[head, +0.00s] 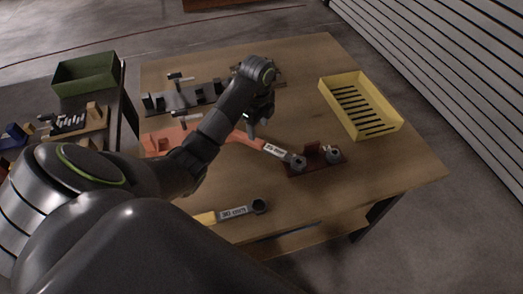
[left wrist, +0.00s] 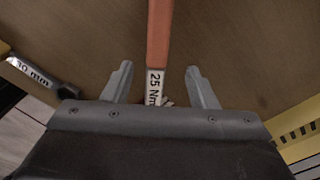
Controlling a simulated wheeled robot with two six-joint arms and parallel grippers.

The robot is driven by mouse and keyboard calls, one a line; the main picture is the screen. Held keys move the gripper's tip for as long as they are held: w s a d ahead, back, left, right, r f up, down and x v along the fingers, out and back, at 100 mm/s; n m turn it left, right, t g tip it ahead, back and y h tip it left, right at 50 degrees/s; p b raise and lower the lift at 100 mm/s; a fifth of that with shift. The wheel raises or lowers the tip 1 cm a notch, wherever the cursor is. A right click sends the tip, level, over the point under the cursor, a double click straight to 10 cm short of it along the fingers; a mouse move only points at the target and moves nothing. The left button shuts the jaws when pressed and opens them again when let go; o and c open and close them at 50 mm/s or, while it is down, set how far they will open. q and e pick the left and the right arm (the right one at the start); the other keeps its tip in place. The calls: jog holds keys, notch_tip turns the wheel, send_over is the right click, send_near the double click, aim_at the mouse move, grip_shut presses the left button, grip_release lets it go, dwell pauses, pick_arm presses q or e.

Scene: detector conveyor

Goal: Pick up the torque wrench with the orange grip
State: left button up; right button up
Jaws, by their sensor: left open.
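The torque wrench with the orange grip (head: 250,141) lies on the wooden table, partly hidden behind my left arm. Its white label reads 25 Nm, and its dark round head (head: 297,162) is at the dark red stand (head: 318,158). In the left wrist view the orange grip (left wrist: 160,30) runs down from the top edge, and the label (left wrist: 154,86) lies between my fingers in the picture. My left gripper (left wrist: 157,72) is open, with a finger on each side of the wrench; it also shows above the wrench in the head view (head: 259,122). No contact is visible.
A yellow-handled tool marked 30 mm (head: 232,212) lies nearer the table's front edge. A yellow slotted tray (head: 388,120) stands at the right. A grey rack (head: 180,99) is behind my arm, and a green bin (head: 88,73) is at the left. The table's right front is clear.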

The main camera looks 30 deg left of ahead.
aim_at(257, 140)
pick_arm(q)
jog(key=shift+f+b, duration=0.9)
jog(key=shift+f, duration=0.4)
jog(key=shift+s+a+f+b, duration=0.1)
jog(key=shift+s+f+b, duration=0.05)
jog(key=shift+f+b, duration=0.25)
notch_tip(257, 140, down, 2)
jog(key=shift+f+p, duration=0.1)
jog(key=shift+p, duration=0.7)
jog(key=shift+f, duration=0.45)
pick_arm(e)
jog(key=shift+f, duration=0.9)
pick_arm(q)
jog(key=shift+a, duration=0.1)
grip_shut()
